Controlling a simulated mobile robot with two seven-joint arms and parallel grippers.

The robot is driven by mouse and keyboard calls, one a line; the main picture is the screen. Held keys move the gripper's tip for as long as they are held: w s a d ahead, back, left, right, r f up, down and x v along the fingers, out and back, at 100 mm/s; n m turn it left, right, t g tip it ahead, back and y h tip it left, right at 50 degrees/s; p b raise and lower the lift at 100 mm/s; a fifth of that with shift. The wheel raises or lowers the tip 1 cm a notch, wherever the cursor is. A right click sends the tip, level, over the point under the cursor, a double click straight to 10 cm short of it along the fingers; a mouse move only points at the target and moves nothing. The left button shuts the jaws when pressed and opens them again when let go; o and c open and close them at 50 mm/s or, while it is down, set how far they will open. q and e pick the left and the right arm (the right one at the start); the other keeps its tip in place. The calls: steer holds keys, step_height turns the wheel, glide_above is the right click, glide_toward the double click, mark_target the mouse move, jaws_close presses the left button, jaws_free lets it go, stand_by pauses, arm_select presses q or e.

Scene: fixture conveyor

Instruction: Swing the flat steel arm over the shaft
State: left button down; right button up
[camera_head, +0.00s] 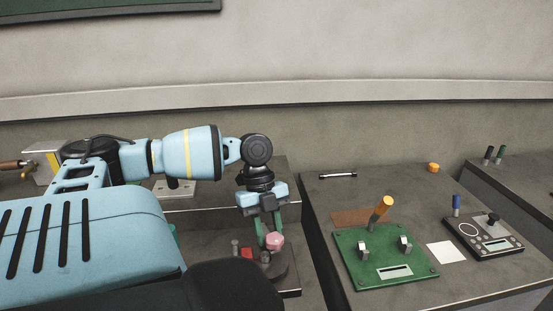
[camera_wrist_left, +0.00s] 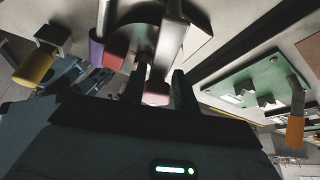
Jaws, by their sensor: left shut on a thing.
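My left gripper (camera_head: 268,230) points down over a fixture with a dark round base (camera_head: 277,268), on the bench at the middle. Its fingers are shut on a pink knob (camera_head: 275,242). In the left wrist view the pink knob (camera_wrist_left: 157,97) shows between the two dark fingers (camera_wrist_left: 160,88). A flat grey steel piece (camera_wrist_left: 167,45) runs up to the knob there and looks like the steel arm. A short grey post (camera_head: 235,246) and a red block (camera_head: 247,252) stand beside the gripper. I cannot tell which part is the shaft. My right gripper is out of view.
To the right, a bench holds a green board (camera_head: 372,272) with an orange-handled lever (camera_head: 381,211), a white card (camera_head: 446,252) and a dark instrument (camera_head: 484,238). A small silver bar (camera_head: 338,175) lies at its back. A gap separates the benches.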

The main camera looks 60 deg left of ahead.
arm_select(q)
steer(key=shift+s+a+m+g, duration=0.1)
steer(key=shift+s+m+g, duration=0.35)
steer(key=shift+m, duration=0.55)
steer(key=c, duration=1.2)
jaws_free()
steer(key=shift+c, duration=0.2)
steer(key=shift+w, duration=0.1)
